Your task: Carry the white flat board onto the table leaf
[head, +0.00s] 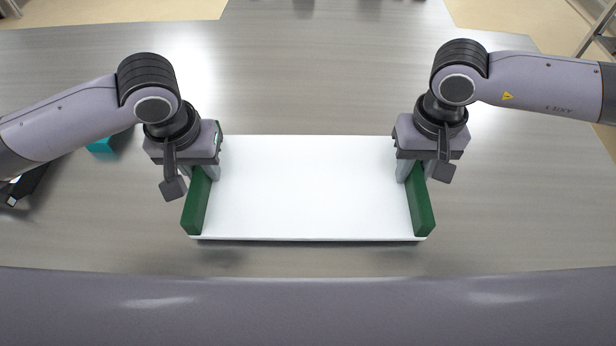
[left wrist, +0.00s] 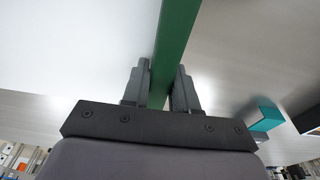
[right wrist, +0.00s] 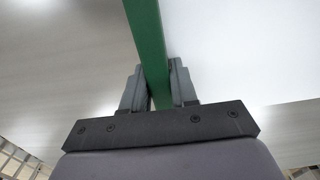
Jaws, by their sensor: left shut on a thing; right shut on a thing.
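The white flat board (head: 308,190) has a green bar along each short end. In the head view it is level and in the middle, over the grey table surface (head: 310,80). My left gripper (head: 204,172) is shut on the left green bar (head: 196,208), which also shows between its fingers in the left wrist view (left wrist: 174,45). My right gripper (head: 411,170) is shut on the right green bar (head: 420,208), also between its fingers in the right wrist view (right wrist: 147,40). A shadow lies below the board's near edge. I cannot tell which part of the table is the leaf.
A teal block (head: 103,145) and a black object (head: 30,182) lie on the table at the left, under my left arm. The table beyond the board is mostly clear, with dark items at the far edge.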

